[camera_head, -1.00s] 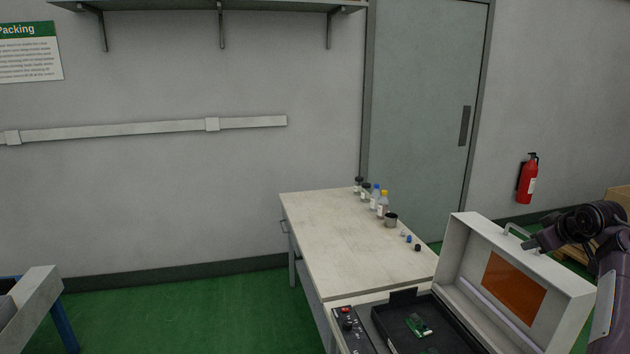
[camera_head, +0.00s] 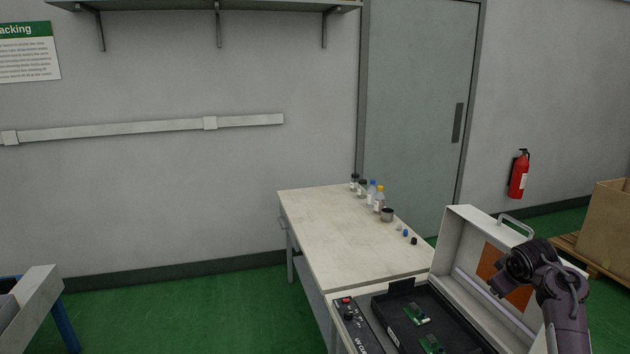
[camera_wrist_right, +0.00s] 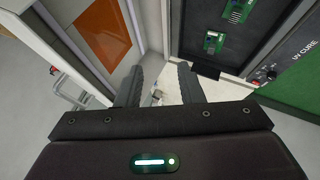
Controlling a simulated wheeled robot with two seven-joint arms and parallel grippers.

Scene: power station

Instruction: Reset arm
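My right arm comes in at the lower right of the head view, in front of the open lid of a white case. In the right wrist view my right gripper (camera_wrist_right: 160,85) has its two fingers apart with nothing between them. The case's lid (camera_head: 462,236) stands open, with an orange window (camera_wrist_right: 104,34). The case's black tray (camera_head: 385,312) holds a green circuit board (camera_head: 416,314) and a second one (camera_head: 432,344); both boards also show in the right wrist view. My left gripper is not in view.
A table (camera_head: 335,225) holds several small bottles (camera_head: 372,192), a metal cup (camera_head: 387,214) and small caps (camera_head: 405,233) along its right edge. A control panel (camera_head: 352,322) is beside the tray. A cardboard box (camera_head: 607,225) on a pallet and a fire extinguisher (camera_head: 519,175) are at right.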

